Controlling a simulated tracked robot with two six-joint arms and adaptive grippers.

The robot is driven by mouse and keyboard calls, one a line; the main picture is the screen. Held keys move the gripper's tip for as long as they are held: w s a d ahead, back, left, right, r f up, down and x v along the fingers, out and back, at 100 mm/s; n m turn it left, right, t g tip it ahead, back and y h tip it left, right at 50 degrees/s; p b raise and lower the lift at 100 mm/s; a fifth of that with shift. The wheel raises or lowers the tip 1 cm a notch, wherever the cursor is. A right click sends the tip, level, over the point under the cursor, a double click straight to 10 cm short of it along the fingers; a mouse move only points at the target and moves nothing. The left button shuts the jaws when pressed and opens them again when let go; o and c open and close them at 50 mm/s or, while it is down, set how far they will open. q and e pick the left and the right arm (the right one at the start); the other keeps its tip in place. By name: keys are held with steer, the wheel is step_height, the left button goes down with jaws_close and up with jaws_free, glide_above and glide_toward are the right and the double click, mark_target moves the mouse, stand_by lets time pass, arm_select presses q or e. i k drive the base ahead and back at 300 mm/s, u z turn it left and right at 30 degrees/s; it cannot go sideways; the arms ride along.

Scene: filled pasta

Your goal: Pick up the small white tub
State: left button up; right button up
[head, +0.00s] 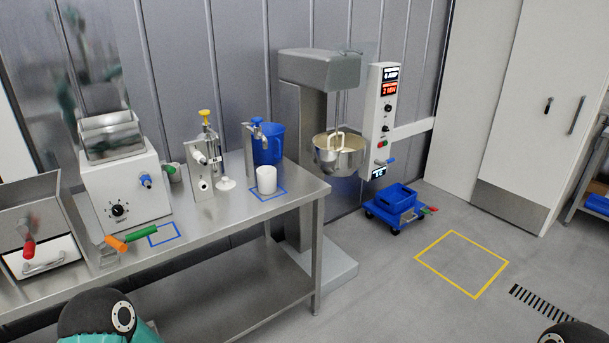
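The small white tub (266,180) stands upright near the right end of the steel table (230,222). It sits inside a blue outlined square (283,192) marked on the table top. A blue jug (268,143) stands just behind it. No gripper touches the tub. Only dark and teal rounded parts of my arms show at the bottom left and bottom right edges. Neither of my grippers is in view.
Left of the tub are a dispenser with a yellow knob (205,114), a white machine (127,190) and green and orange handled tools (152,229). A mixer (318,70) stands beyond the table's right end. A blue wheeled crate (395,199) and a yellow floor square (462,263) lie further right.

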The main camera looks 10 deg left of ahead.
mark_target(266, 175)
steer(key=z, duration=0.05)
steer(key=i, duration=1.75)
steer(key=u, duration=0.75)
steer(key=k, duration=0.75)
steer(key=u, duration=0.2)
steer(key=i, duration=0.75)
steer(key=z, duration=0.1)
